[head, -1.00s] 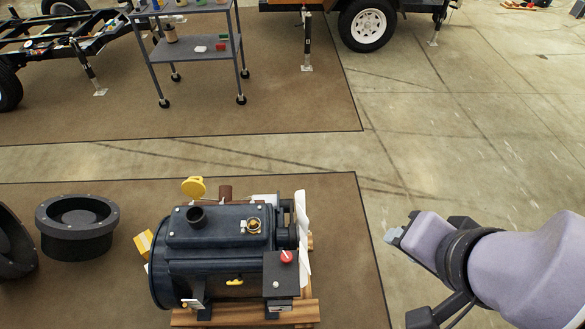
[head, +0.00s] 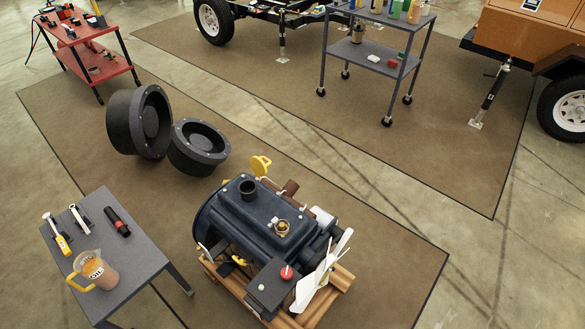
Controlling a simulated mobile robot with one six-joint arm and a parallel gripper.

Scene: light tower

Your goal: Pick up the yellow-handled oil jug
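The oil jug (head: 101,272) stands upright near the front of a small grey table (head: 135,252) at the lower left of the head view. It is clear, with amber-brown contents, a dark and white label, and a yellow handle (head: 76,283) on its left side. My gripper is not in the head view now, so I cannot see whether it is open or shut.
On the table lie a yellow-and-white tool (head: 57,236), a white-and-black tool (head: 80,218) and a black-and-red cylinder (head: 117,222). A dark engine (head: 262,222) on a wooden pallet stands right of the table. Black round drums (head: 198,147) lie behind. A red cart (head: 92,60) is at the far left.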

